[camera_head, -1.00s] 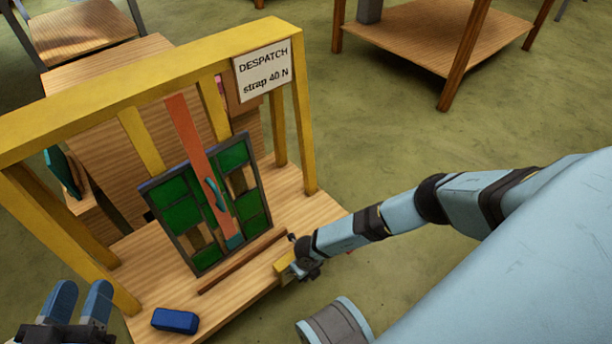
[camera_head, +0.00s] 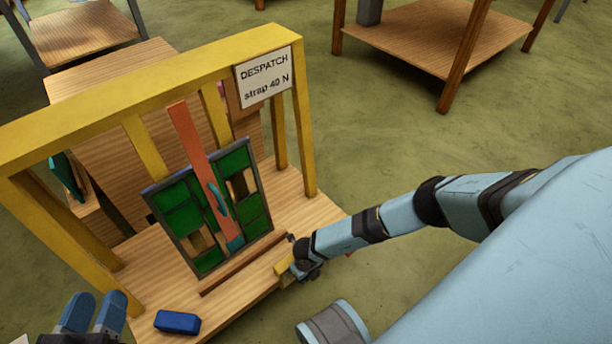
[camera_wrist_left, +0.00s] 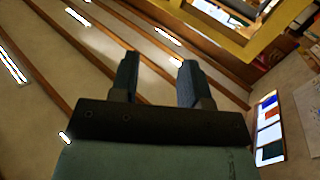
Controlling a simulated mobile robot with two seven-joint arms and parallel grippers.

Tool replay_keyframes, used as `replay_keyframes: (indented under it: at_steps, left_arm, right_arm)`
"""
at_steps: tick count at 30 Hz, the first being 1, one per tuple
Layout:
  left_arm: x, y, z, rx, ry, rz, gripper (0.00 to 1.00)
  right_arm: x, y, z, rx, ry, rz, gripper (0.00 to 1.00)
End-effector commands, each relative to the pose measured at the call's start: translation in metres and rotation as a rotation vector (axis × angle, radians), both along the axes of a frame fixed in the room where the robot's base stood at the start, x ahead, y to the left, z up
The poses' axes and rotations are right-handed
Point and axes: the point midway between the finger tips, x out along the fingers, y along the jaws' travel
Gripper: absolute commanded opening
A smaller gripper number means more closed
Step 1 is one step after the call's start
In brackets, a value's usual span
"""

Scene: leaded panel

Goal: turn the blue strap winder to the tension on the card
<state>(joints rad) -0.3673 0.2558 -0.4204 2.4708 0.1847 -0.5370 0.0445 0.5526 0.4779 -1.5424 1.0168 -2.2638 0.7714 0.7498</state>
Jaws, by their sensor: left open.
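The card (camera_head: 264,77) on the yellow frame reads "DESPATCH strap 40 N". Below it, a leaded panel (camera_head: 183,219) with green panes leans on the bench. An orange-red strap (camera_head: 193,138) runs down across it, with a teal handle (camera_head: 217,198) on it. A blue block (camera_head: 177,322) lies at the bench's front left; I cannot tell whether it is the winder. My left gripper (camera_head: 97,297) is open and empty, left of the blue block and apart from it; its fingers also show in the left wrist view (camera_wrist_left: 158,70). My right gripper (camera_head: 290,266) is by the bench's front edge, its fingers unclear.
The yellow frame (camera_head: 150,72) stands over the bench (camera_head: 150,278), its posts close to the panel. A brown strip (camera_head: 243,262) lies before the panel. Another table (camera_head: 420,35) stands behind at right. The floor between is clear.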

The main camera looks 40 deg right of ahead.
Motion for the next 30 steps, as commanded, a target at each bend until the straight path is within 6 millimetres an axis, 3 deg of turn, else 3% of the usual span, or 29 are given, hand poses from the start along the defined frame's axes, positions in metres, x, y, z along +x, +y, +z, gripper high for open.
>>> replay_keyframes:
  at_steps: [2, 6, 15, 21, 30]
  left_arm:
    - [-0.007, -0.004, 0.005, -0.042, 0.066, 0.010, 0.43]
    - [-0.007, -0.003, 0.031, -0.096, -0.016, 0.043, 0.43]
    - [-0.008, 0.001, 0.070, -0.158, -0.141, 0.078, 0.43]
    - [-0.009, 0.002, 0.077, -0.172, -0.171, 0.084, 0.43]
    - [-0.009, 0.002, 0.077, -0.173, -0.174, 0.084, 0.43]
  right_arm:
    - [0.000, 0.000, 0.025, 0.002, -0.001, -0.001, 0.38]
    - [0.000, 0.000, 0.059, 0.002, -0.002, 0.001, 0.38]
    - [0.000, 0.000, 0.111, 0.001, -0.001, 0.000, 0.38]
    - [0.000, 0.000, 0.121, 0.001, 0.000, 0.000, 0.38]
    - [0.000, 0.000, 0.121, 0.001, 0.000, 0.000, 0.38]
